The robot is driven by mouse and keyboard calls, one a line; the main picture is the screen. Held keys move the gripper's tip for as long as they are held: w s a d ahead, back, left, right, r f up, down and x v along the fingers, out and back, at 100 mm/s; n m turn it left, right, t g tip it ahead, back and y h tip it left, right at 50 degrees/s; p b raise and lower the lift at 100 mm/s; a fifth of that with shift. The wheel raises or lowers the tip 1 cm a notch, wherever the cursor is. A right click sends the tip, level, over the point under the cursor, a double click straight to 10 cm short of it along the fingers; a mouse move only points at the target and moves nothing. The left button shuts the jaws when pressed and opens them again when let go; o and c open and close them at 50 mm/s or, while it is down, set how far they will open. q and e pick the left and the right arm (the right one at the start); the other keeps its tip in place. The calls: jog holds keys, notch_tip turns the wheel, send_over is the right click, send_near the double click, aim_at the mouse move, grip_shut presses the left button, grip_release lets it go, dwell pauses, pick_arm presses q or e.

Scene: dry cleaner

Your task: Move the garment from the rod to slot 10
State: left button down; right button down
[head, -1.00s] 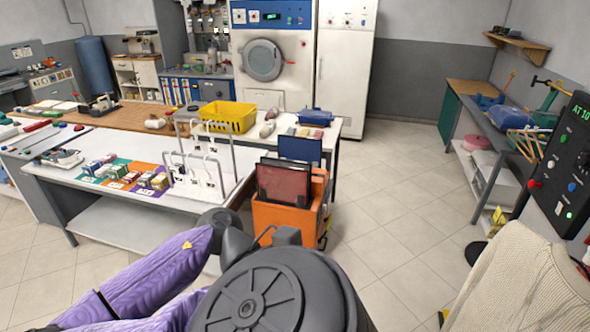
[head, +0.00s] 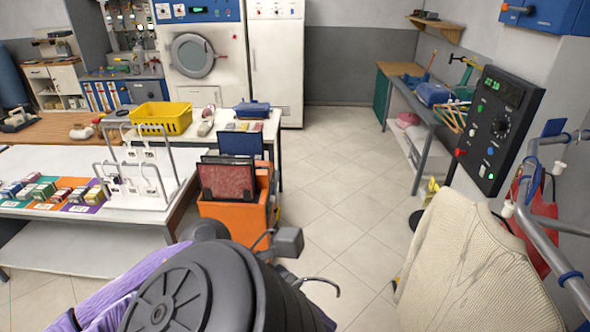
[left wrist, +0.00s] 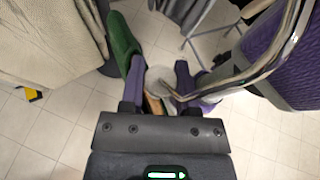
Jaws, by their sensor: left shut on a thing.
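My left gripper (left wrist: 160,88) is shut on what looks like a metal hanger hook (left wrist: 240,78), seen close up in the left wrist view. A hook (head: 325,285) also shows beside my dark left arm in the head view. What hangs below it is mostly hidden; a green piece (left wrist: 122,38) shows near the fingers. A cream knitted garment (head: 470,265) hangs at the lower right, and its edge shows in the left wrist view (left wrist: 45,40), apart from the fingers. A grey rail (head: 555,245) with blue rings runs at the right; I read no slot number on it. My right gripper is out of view.
A black control box (head: 497,130) with a green display is by the rail. An orange bin (head: 235,220) and a white table (head: 85,250) with wire stands are at the left. A side bench (head: 412,130) stands behind. The tiled floor between is clear.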

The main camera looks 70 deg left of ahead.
pick_arm(q)
jog(key=shift+w+d, duration=0.5)
jog(key=shift+w, duration=0.75)
jog(key=shift+w+d, duration=0.5)
jog(key=shift+w, duration=0.7)
jog(key=shift+w+d, duration=0.5)
jog(key=shift+w, duration=0.75)
jog(key=shift+w+d, duration=0.3)
jog(key=shift+w, duration=0.4)
jog(key=shift+w+d, duration=0.25)
jog(key=shift+w, duration=0.4)
jog(key=w+d+b, duration=0.4)
jog(key=w+b, duration=0.1)
jog(key=w, duration=0.7)
jog(key=shift+d, duration=0.4)
jog(key=shift+w, duration=0.2)
